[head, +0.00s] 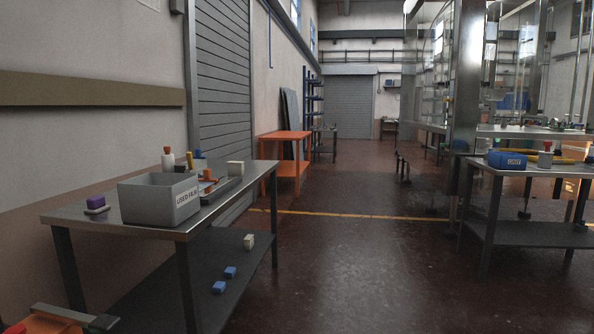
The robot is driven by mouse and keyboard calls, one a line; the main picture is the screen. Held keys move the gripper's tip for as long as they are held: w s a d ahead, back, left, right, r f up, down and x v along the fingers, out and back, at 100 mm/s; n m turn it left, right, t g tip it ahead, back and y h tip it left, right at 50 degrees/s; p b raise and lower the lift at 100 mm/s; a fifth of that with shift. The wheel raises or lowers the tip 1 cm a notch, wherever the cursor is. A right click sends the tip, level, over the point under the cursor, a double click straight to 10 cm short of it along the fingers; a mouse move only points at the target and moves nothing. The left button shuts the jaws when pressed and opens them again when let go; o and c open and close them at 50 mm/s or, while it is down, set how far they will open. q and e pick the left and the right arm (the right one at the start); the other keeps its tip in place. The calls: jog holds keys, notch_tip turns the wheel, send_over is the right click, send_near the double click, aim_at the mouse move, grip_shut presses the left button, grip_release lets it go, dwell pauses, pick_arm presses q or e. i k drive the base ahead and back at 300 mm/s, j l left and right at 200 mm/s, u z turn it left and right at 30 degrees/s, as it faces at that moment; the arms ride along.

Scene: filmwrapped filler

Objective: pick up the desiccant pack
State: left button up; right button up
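No item in the head view is marked clearly enough for me to name it the desiccant pack. Another off-white block (249,241) stands on that table's dark lower shelf. Two small blue blocks (230,272) lie nearer on the same shelf. A purple block (96,201) rests on a small pale base at the table's left end. Neither of my grippers shows.
A grey bin (160,201) labelled "USED FILM" stands on the left table; its inside is mostly hidden. A right table (484,163) holds a blue labelled bin (507,160). An orange table (285,135) stands behind. The floor (340,270) between is clear.

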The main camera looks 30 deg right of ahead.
aim_at(234, 168)
jog(key=z, duration=0.5)
jog(key=u, duration=0.45)
jog(key=i+l+u, duration=0.8)
